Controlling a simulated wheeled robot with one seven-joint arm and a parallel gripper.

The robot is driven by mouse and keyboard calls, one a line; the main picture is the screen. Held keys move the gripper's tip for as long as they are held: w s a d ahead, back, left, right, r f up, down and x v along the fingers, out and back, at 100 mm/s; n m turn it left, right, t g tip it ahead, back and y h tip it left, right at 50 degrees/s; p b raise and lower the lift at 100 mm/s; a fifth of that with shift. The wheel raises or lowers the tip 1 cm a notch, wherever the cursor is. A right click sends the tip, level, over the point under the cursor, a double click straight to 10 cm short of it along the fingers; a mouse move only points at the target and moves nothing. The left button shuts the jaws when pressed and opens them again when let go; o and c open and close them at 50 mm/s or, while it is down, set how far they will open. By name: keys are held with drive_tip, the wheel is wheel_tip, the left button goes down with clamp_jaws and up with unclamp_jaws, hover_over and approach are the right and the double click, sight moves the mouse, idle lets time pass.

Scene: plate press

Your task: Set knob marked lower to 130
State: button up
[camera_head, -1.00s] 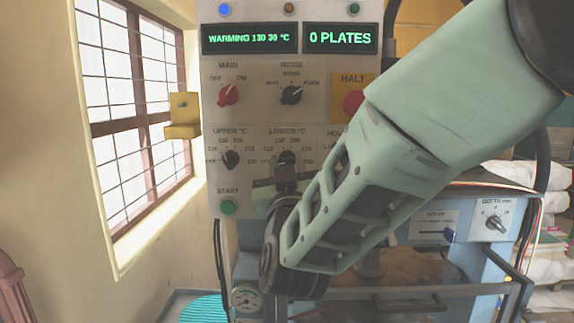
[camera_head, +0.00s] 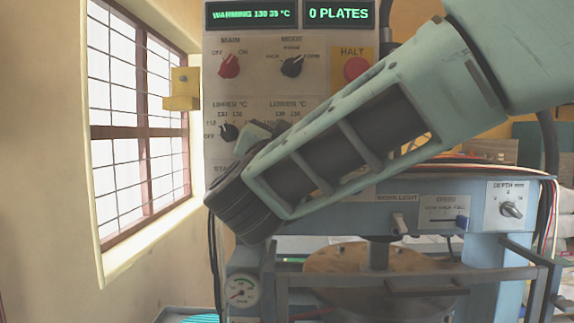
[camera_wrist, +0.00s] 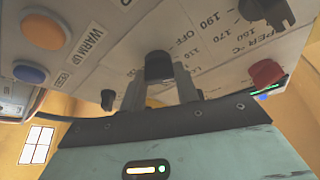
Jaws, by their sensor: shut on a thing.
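The lower knob (camera_wrist: 158,66) is a black dial on the pale control panel (camera_wrist: 215,55), seen in the wrist view between my two fingers. My gripper (camera_wrist: 160,86) is shut on this knob. Scale numbers are printed around it, but its pointer is hidden, so its setting cannot be read. In the head view my arm covers the lower knob; part of the "LOWER °C" label (camera_head: 288,105) shows above it. The upper knob (camera_head: 228,132) is left of it.
The red main knob (camera_head: 229,66), black mode knob (camera_head: 291,66) and red HALT button (camera_head: 356,68) sit above on the panel. The blue press (camera_head: 470,215) stands below and right. A barred window (camera_head: 140,120) is at left.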

drive_tip(key=shift+m+g+h+b, duration=0.5)
drive_tip(key=shift+m+b, duration=0.7)
drive_tip(key=shift+m, duration=0.55)
drive_tip(key=shift+m+g+h+b, duration=0.35)
drive_tip(key=shift+m+g+b, duration=0.3)
drive_tip(key=shift+m+b, duration=0.8)
drive_tip(key=shift+m+g+h+b, duration=0.5)
drive_tip(key=shift+m+b, duration=0.45)
drive_tip(key=shift+m, duration=1.05)
drive_tip(key=o, duration=1)
drive_tip(key=shift+r, duration=0.1)
drive_tip(key=b+v, duration=0.4)
drive_tip(key=v, duration=1.3)
drive_tip(key=shift+s+a+r, duration=0.1)
drive_tip(key=shift+s+a, duration=0.05)
drive_tip(key=shift+s, duration=0.05)
